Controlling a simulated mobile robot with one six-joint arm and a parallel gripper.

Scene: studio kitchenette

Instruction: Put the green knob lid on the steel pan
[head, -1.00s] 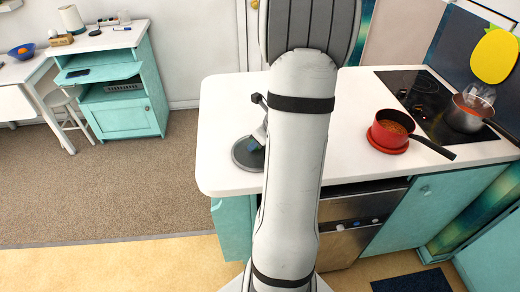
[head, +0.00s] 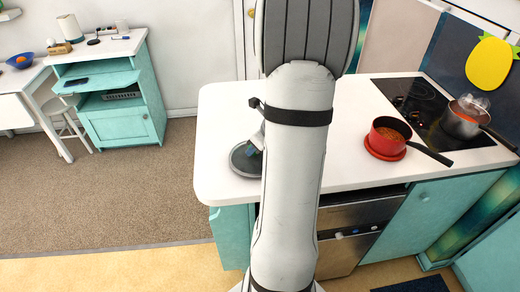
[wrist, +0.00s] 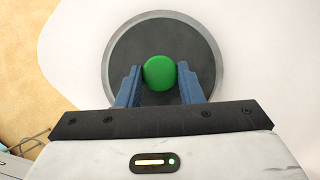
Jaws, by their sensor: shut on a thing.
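The lid (wrist: 125,58) is a dark grey disc with a lighter rim and a round green knob (wrist: 160,73). In the wrist view my gripper (wrist: 162,82) has its two blue fingers closed on either side of the knob. In the head view the lid (head: 241,161) is at the left end of the white counter, partly hidden by my arm; I cannot tell whether it touches the counter. The steel pan (head: 463,122) sits on the black cooktop at the right, with steam above it and a dark handle pointing right.
A red pot (head: 385,138) with orange-brown contents stands on a red mat left of the cooktop (head: 417,105), its dark handle pointing right toward the counter's front edge. The white counter (head: 350,100) is bare between my arm and the pot. A teal cabinet (head: 122,126) stands far left.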

